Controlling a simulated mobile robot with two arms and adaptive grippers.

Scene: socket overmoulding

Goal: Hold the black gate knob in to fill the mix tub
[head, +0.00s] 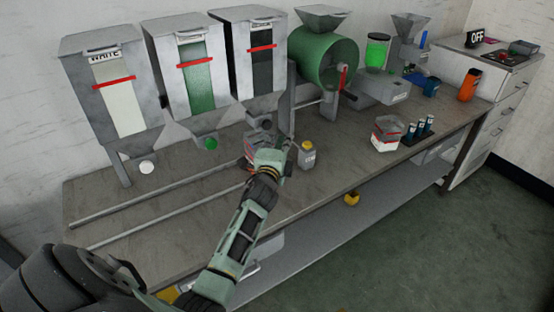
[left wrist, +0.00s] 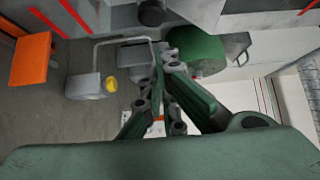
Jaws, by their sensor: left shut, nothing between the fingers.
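The black gate knob (head: 266,124) sits under the outlet of the black hopper (head: 256,75), just above and behind my left gripper in the head view. A dark round knob end also shows at the top of the left wrist view (left wrist: 151,12). My left gripper (head: 288,147) is shut and empty, its fingertips together in the left wrist view (left wrist: 162,62). The fingers appear apart from the knob. A tub (head: 246,163) with a red line stands below the black hopper, mostly hidden by my gripper; its fill cannot be seen. My right gripper is in neither view.
The white (head: 147,167) and green (head: 211,143) knobs sit farther left. Two rails (head: 160,205) run along the bench. Another red-lined container (head: 386,134) stands farther right.

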